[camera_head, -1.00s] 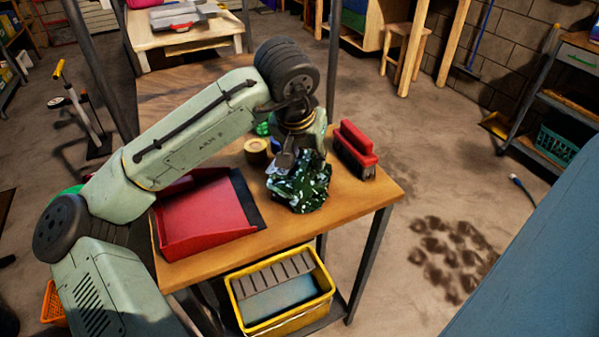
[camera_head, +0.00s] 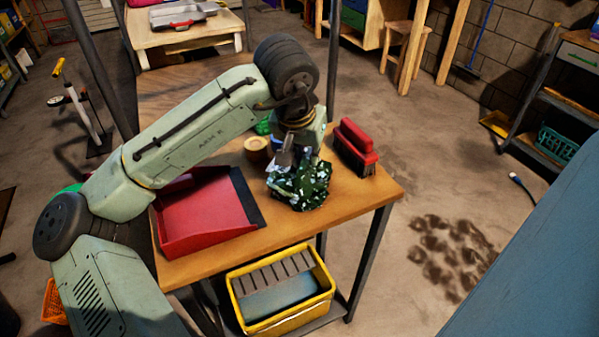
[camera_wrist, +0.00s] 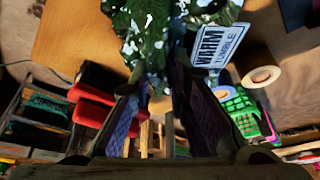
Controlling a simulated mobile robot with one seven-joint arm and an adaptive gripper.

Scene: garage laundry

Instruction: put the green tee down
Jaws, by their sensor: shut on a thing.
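The green tee (camera_head: 300,186) is a crumpled dark green cloth with white speckles. It is bunched on or just above the wooden table, near its front right part; contact with the top is hard to tell. My gripper (camera_head: 284,160) is above it, pointing down, shut on the upper part of the cloth. In the wrist view the tee (camera_wrist: 150,32) fills the top middle, beyond the fingers of my gripper (camera_wrist: 163,88). The exact grip on the fabric is partly hidden.
The table (camera_head: 345,198) also holds a red dustpan (camera_head: 205,215) left of the tee, a red brush (camera_head: 355,148) to its right and a tape roll (camera_head: 257,150) behind. A yellow crate (camera_head: 328,290) sits on the lower shelf. A "WARM TUMBLE" sign (camera_wrist: 210,46) shows in the wrist view.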

